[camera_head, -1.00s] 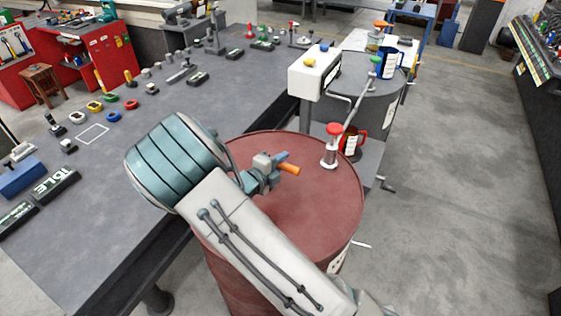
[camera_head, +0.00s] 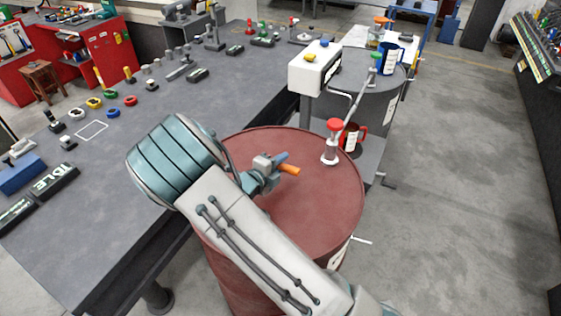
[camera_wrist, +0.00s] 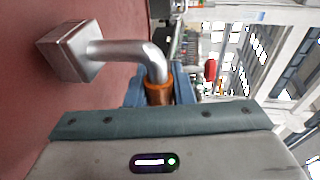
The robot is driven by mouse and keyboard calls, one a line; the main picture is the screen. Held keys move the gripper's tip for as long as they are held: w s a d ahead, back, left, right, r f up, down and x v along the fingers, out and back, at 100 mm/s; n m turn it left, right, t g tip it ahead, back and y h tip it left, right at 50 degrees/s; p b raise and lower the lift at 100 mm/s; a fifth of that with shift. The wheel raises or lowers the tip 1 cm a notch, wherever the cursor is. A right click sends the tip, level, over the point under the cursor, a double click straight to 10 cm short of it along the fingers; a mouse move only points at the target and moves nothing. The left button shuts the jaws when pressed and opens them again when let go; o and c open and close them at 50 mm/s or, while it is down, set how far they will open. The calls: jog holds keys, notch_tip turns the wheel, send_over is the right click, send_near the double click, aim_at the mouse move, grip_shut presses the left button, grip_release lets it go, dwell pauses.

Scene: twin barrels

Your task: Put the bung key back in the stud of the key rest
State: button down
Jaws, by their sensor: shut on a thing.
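My gripper (camera_head: 268,176) is above the red barrel's top, shut on the bung key (camera_head: 289,169), whose orange handle sticks out to the right. In the wrist view the key (camera_wrist: 125,50) has an orange grip between my blue fingers (camera_wrist: 158,90), a bent bare metal rod and a square metal head (camera_wrist: 70,52). The head points left, over the red barrel surface; whether it touches cannot be told. I cannot pick out the key rest or its stud with certainty.
The red barrel (camera_head: 310,205) carries a red-capped fitting (camera_head: 333,140) near its right edge. The grey bench (camera_head: 130,180) on the left holds several small parts. Floor at right is clear.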

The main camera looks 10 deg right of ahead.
jog(key=shift+f, duration=0.45)
jog(key=c, duration=1.2)
grip_release()
jog(key=shift+o, duration=0.2)
jog(key=b+v, duration=0.2)
jog(key=v, duration=1.1)
jog(key=shift+s+a+r, duration=0.15)
jog(key=shift+s+a, duration=0.1)
jog(key=shift+s, duration=0.05)
jog(key=s+d+r+m+g+y, duration=0.25)
jog(key=s+d+m+g, duration=0.2)
jog(key=d+m, duration=0.5)
jog(key=s+d+r+m+g+y, duration=0.1)
jog(key=s+d+r+m+g, duration=0.4)
jog(key=m, duration=0.7)
jog(key=s+d+r+m+y, duration=0.1)
jog(key=s+r+m+y, duration=0.2)
jog(key=m, duration=0.9)
jog(key=s+d+r+m+t+y, duration=0.1)
jog(key=s+r+m+y, duration=0.2)
jog(key=m, duration=0.9)
jog(key=s+y, duration=0.1)
jog(key=s, duration=0.2)
jog(key=shift+s+d, duration=0.15)
jog(key=shift+d, duration=0.05)
